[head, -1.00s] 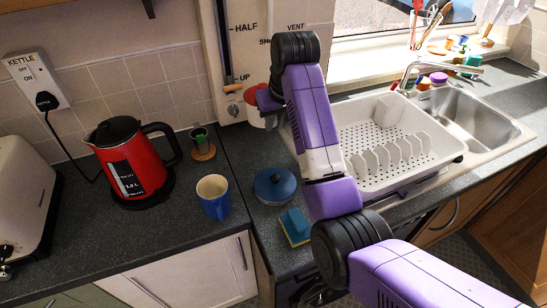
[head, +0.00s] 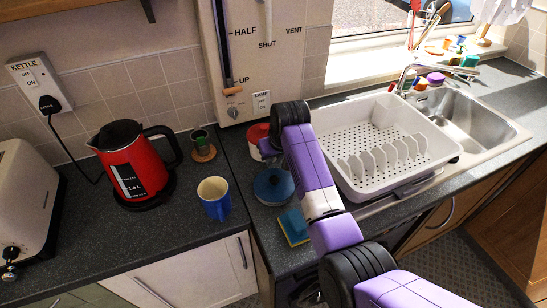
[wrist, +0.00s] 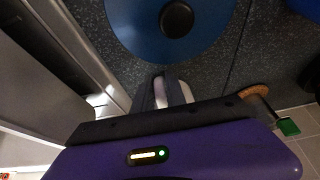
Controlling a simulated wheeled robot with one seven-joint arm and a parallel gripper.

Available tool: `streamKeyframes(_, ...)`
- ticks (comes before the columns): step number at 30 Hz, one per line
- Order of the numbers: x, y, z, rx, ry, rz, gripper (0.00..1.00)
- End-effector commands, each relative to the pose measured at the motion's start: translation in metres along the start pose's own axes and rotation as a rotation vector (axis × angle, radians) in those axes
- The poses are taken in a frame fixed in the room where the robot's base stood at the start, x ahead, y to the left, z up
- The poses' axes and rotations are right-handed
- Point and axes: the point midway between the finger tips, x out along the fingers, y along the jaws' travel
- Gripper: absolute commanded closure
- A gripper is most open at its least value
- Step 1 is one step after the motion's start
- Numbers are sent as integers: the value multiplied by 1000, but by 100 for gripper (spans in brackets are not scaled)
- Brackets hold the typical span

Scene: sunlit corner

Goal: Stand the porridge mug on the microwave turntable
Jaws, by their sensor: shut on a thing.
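A red and whitish mug-like thing (head: 257,135) is at the end of my arm in the head view, partly hidden behind the arm. My gripper (wrist: 168,88) appears in the wrist view, shut on a narrow pale part, probably this thing's handle. Its contents are not visible. A blue mug with a cream inside (head: 214,198) stands upright on the left worktop, apart from my gripper. I cannot make out the microwave or its turntable in either view.
A blue round lidded pot (head: 273,186) is close to my gripper, with a blue-green sponge (head: 294,226) in front. Bare worktop (head: 100,235) lies front left.

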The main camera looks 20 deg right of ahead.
Motion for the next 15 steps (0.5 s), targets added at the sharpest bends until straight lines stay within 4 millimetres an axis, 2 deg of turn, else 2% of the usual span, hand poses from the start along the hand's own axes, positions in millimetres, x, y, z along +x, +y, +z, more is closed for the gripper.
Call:
streamKeyframes(9, 1, 0, -1, 0, 4, 0, 100)
streamKeyframes(10, 2, 0, 1, 0, 0, 0, 78)
streamKeyframes(12, 2, 0, 1, 0, 0, 0, 64)
streamKeyframes(15, 2, 0, 1, 0, 0, 0, 62)
